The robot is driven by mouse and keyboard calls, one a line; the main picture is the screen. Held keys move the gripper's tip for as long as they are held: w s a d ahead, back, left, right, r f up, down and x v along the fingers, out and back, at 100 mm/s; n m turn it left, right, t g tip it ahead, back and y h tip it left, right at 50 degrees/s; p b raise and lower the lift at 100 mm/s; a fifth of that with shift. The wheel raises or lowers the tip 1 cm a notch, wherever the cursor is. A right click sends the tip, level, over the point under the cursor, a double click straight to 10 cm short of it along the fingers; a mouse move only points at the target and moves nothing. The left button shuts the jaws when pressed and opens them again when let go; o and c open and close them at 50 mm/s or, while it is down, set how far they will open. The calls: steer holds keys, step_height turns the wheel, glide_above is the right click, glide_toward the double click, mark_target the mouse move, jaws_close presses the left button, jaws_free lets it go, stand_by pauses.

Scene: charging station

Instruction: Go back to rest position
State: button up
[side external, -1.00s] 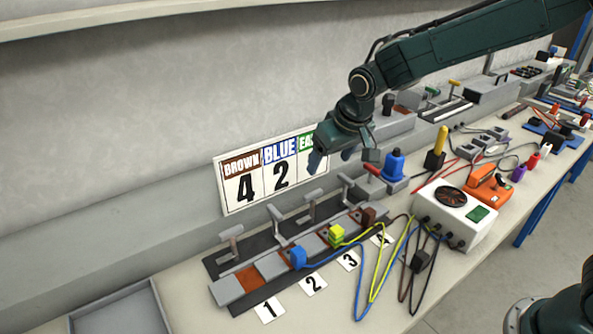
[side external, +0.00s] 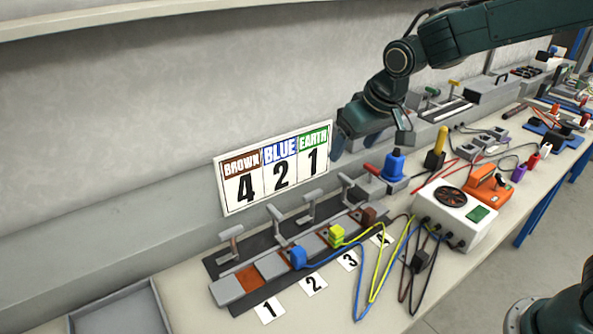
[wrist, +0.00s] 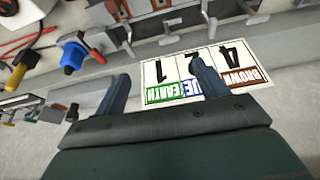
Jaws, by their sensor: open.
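My gripper (wrist: 160,88) is open and empty, with its two fingers wide apart in the wrist view. In the side view my gripper (side external: 347,143) hangs in the air above the far end of the connector station (side external: 268,265), near the right edge of the wall sign (side external: 275,168). The sign reads brown 4, blue 2, earth 1. A blue plug (side external: 298,258), a yellow-green plug (side external: 336,235) and a brown plug (side external: 368,217) sit in the station near labels 2, 3 and 4. The slot by label 1 shows a brown-orange face (side external: 248,277).
A white box with a fan (side external: 453,212) and an orange device (side external: 487,187) stand right of the station. Cables loop over the front bench edge. An empty grey tray (side external: 120,310) is at the lower left.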

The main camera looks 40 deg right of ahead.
steer(key=s+d+r, duration=0.2)
steer(key=s, duration=0.6)
steer(key=s+d+r, duration=0.1)
steer(key=s+d, duration=0.1)
steer(key=s, duration=0.7)
steer(key=s+d+r+t, duration=0.1)
steer(key=s+d+r, duration=0.1)
steer(key=s, duration=0.7)
steer(key=shift+s+d+r, duration=0.2)
steer(key=shift+d+r, duration=0.15)
steer(key=shift+d, duration=0.15)
